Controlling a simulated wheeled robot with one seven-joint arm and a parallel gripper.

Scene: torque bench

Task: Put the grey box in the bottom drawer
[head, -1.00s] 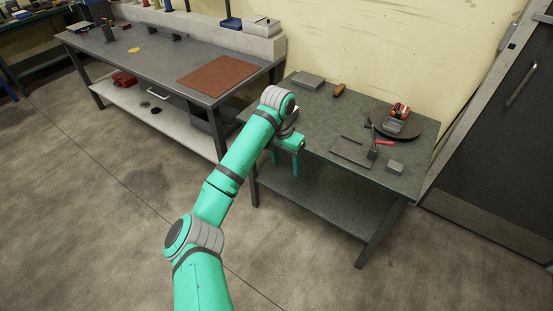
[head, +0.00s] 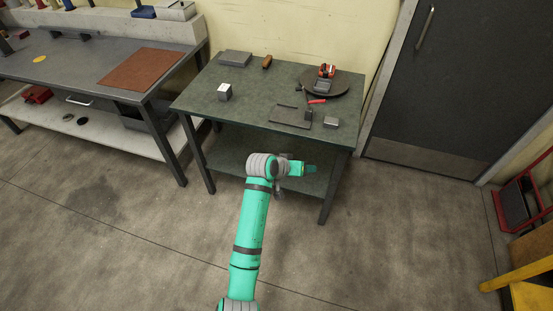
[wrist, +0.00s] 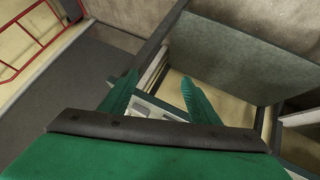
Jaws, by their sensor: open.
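My gripper (head: 312,169) is low in front of the green-topped table (head: 195,98), pointing right, away from the boxes. In the wrist view its two green fingers (wrist: 158,92) are apart with nothing between them. A grey box with a pale top (head: 225,93) stands upright near the table's left front edge. A smaller grey box (head: 331,123) sits near the right front edge, and a flat grey box (head: 235,58) lies at the back left. I cannot tell which is the task's box. A pale handle (head: 80,102) shows under the left bench; no open drawer is clear.
A round dark plate (head: 340,90) with a red-and-grey tool stands at the back right of the table. A dark tray (head: 290,117) and a red-handled tool (head: 317,101) lie before it. The left bench (head: 60,72) has a brown mat (head: 142,69). Floor in front is clear.

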